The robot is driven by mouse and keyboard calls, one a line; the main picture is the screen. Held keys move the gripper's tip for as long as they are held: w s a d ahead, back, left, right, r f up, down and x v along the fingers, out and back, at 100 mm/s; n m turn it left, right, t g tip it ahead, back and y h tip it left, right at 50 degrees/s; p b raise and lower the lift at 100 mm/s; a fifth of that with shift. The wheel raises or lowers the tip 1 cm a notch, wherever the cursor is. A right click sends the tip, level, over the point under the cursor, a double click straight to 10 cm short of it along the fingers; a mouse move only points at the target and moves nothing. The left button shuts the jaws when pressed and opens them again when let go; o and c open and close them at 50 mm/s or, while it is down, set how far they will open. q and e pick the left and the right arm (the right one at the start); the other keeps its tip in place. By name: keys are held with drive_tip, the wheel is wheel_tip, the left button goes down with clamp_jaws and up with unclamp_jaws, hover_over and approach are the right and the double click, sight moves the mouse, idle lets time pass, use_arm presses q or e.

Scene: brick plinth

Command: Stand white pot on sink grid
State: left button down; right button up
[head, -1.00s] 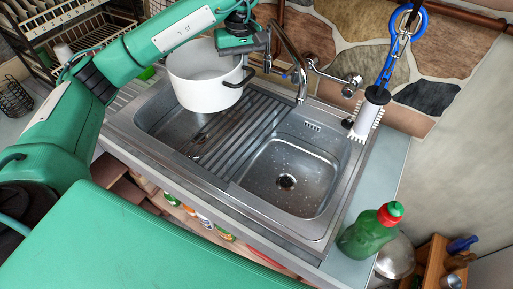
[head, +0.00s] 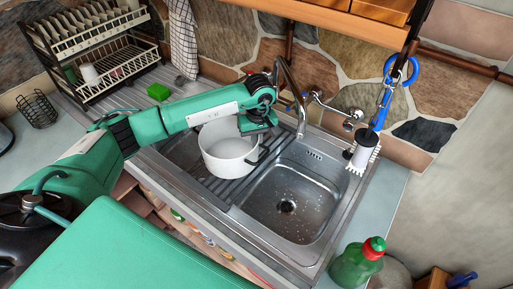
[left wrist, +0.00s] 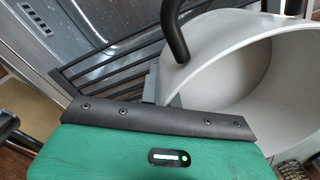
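The white pot (head: 226,158) is upright over the dark ribbed sink grid (head: 226,190), which lies across the middle of the sink. Its base looks at or close to the bars; I cannot tell whether it touches. My left gripper (head: 258,132) is at the pot's rim beside a dark handle (head: 257,158). In the left wrist view, a grey finger sits at the rim of the pot (left wrist: 225,75), and the dark handle (left wrist: 174,30) rises beside it. The grid (left wrist: 95,72) shows beyond. The gripper appears shut on the pot's wall. My right gripper is out of view.
The faucet (head: 292,90) stands behind the pot, close to my left arm. The right basin (head: 290,195) is empty. A green bottle (head: 357,265) stands at the front right. A dish rack (head: 95,45) and a green sponge (head: 158,92) are at the left.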

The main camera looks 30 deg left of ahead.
use_arm(q)
drive_tip(key=shift+f, duration=0.5)
wheel_tip(320, 180, down, 4)
drive_tip(key=shift+r+p, duration=0.1)
drive_tip(key=shift+p, duration=0.7)
drive_tip(key=shift+f, duration=0.25)
drive_tip(key=c, duration=1.7)
unclamp_jaws()
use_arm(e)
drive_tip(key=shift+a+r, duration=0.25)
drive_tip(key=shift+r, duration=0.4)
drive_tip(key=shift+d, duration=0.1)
